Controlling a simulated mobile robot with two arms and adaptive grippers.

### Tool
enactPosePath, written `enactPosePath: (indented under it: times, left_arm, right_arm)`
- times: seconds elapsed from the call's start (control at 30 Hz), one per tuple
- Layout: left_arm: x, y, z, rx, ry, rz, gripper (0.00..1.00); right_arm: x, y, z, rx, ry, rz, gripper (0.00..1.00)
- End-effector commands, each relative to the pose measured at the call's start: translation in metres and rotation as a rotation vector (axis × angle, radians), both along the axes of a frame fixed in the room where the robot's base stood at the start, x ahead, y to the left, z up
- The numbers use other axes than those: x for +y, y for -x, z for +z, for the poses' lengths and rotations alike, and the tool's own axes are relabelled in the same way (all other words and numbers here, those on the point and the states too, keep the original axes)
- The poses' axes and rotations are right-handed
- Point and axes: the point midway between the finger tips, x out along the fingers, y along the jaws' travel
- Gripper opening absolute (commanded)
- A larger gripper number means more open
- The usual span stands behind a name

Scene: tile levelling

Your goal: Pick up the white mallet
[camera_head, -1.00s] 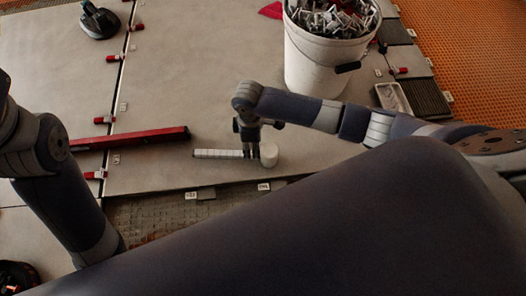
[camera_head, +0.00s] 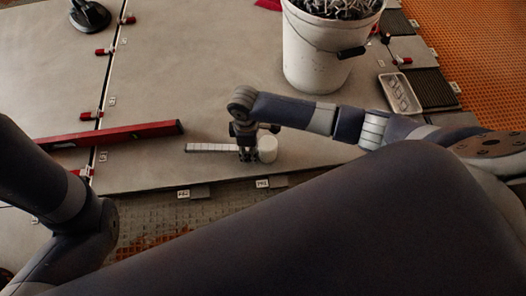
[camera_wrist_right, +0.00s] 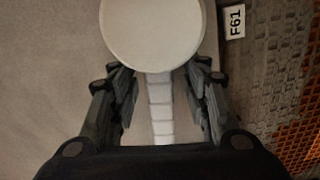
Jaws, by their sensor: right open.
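The white mallet lies on the grey tile, its round white head (camera_head: 267,149) to the right and its banded light handle (camera_head: 212,148) running left. My right gripper (camera_head: 247,154) points down at the mallet, over the handle close beside the head. In the right wrist view the mallet head (camera_wrist_right: 152,30) fills the top centre and the handle (camera_wrist_right: 160,108) runs down between the two dark fingers of my right gripper (camera_wrist_right: 160,88). The fingers are open, with gaps on both sides of the handle. My left arm shows at the left, but its gripper is out of view.
A red level (camera_head: 110,134) lies left of the mallet. A white bucket (camera_head: 318,62) full of clips stands behind, with a small white tray (camera_head: 399,94) to its right. A black suction cup (camera_head: 90,15) sits at the back left. The tile's front edge is close to the mallet.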

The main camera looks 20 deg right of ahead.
Motion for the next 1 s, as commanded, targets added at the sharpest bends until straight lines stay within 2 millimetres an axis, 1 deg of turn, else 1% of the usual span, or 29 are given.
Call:
enactPosePath:
  times: [0.03, 0.33, 0.37, 0.4, 0.47, 0.5, 0.53, 0.87, 1.0]
  left_arm:
    - [0.0001, 0.0021, -0.003, -0.006, 0.001, 0.0, 0.4]
    - [0.0, 0.0035, -0.0013, -0.01, 0.0, 0.0, 0.4]
    - [-0.0002, 0.0034, -0.0013, -0.01, 0.0, 0.0, 0.4]
    - [-0.0001, 0.0035, -0.0014, -0.01, 0.0, 0.0, 0.4]
    - [-0.0001, 0.0035, -0.0014, -0.01, 0.0, 0.0, 0.4]
    - [-0.0002, 0.0037, -0.0013, -0.01, 0.0, 0.0, 0.4]
    - [-0.0002, 0.0037, -0.0013, -0.01, 0.0, 0.0, 0.4]
    - [-0.0003, 0.0038, -0.001, -0.01, 0.0, -0.001, 0.4]
    - [-0.0002, 0.0038, 0.0028, -0.01, 0.0, -0.001, 0.4]
  right_arm:
    - [-0.0003, -0.0003, -0.0046, -0.001, 0.0, 0.0, 0.43]
    - [-0.0004, -0.0001, -0.0043, 0.0, 0.0, 0.0, 0.43]
    - [-0.0004, -0.0001, -0.0043, 0.0, 0.0, 0.0, 0.37]
    - [-0.0004, -0.0001, -0.0043, 0.0, 0.0, 0.0, 0.27]
    - [-0.0004, -0.0001, -0.0043, 0.0, 0.0, 0.0, 0.14]
    - [-0.0004, 0.0, -0.0043, 0.0, 0.0, 0.0, 0.05]
    - [-0.0004, -0.0001, -0.0043, 0.0, 0.0, 0.0, 0.0]
    - [-0.0004, -0.0005, -0.0034, -0.001, 0.0, 0.0, 0.0]
    - [-0.0003, -0.0005, 0.0005, -0.001, 0.0, 0.0, 0.0]
